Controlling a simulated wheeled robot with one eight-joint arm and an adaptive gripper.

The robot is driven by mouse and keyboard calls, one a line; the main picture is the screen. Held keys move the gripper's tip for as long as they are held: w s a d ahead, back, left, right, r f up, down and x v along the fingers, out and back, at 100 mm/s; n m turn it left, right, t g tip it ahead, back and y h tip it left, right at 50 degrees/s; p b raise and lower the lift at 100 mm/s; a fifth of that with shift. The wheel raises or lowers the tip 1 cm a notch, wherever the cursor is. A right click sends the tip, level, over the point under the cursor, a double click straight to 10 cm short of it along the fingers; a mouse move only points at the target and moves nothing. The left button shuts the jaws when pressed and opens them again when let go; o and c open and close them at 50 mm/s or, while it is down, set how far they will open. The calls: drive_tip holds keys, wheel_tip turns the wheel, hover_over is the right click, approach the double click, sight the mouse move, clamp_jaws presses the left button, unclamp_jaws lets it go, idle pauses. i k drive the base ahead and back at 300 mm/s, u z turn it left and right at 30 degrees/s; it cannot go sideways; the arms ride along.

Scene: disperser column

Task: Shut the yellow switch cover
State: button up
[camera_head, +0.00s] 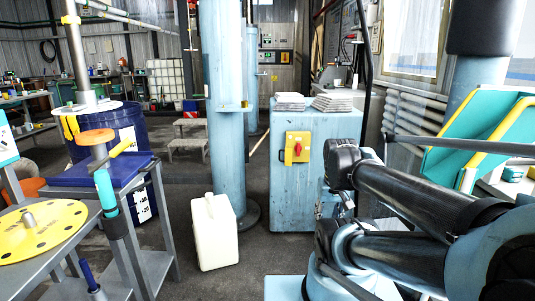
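A yellow switch box (297,147) with a red knob at its middle is on the front of a light blue cabinet (288,203). The red knob is exposed to view. The cover's hinge and exact angle are too small to make out. My arm is folded at the right, in front of the cabinet's right side and apart from the switch. What may be my gripper (338,203) is partly hidden among dark arm links, so its fingers cannot be told apart. Nothing is seen held.
A light blue column (222,110) stands left of the cabinet, with a cream canister (214,232) before it. A grey table with a yellow disc (40,232) is at left. Teal and yellow equipment (480,140) is at right. Some floor before the cabinet is clear.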

sight(289, 152)
drive_tip(key=u, duration=0.3)
drive_tip(key=k, duration=0.35)
drive_tip(key=u, duration=0.85)
drive_tip(key=k, duration=0.8)
drive_tip(key=u, duration=0.7)
drive_tip(key=i, duration=1.4)
drive_tip(key=z, duration=0.95)
drive_tip(key=i, duration=0.9)
drive_tip(key=z, duration=1.15)
drive_tip(key=i, duration=0.5)
drive_tip(key=z, duration=0.25)
